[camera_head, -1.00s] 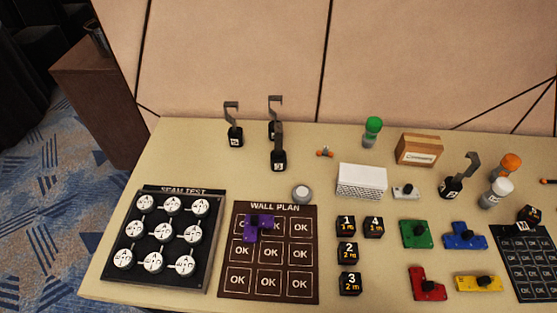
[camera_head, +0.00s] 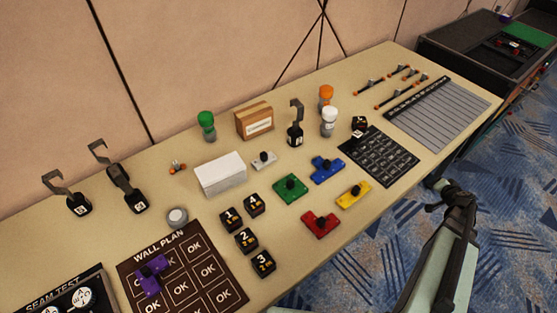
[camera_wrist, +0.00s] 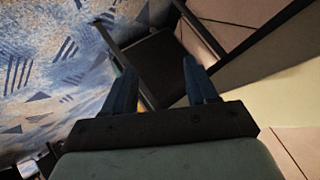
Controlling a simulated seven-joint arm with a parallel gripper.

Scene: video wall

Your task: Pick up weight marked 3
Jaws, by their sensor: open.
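Black hooked weights stand upright on the table in the head view. One (camera_head: 78,205) is at the far left, one (camera_head: 135,203) is right of it with another (camera_head: 100,152) partly hidden behind, and one (camera_head: 295,137) is farther right. Their pale marks are too small to read surely. A black block (camera_head: 263,262) clearly marked 3 sits near the front edge, below the block marked 2 (camera_head: 246,240). My gripper (camera_wrist: 158,72) is open and empty in the wrist view, away from the weights. My arm shows at the lower right in the head view.
A white box (camera_head: 220,174), a green-capped bottle (camera_head: 207,126) and a cardboard box (camera_head: 254,121) stand mid-table. Coloured pieces, such as the red one (camera_head: 321,224), lie near the front. The wall plan board (camera_head: 205,300) is at the lower left. Carpet and dark furniture fill the wrist view.

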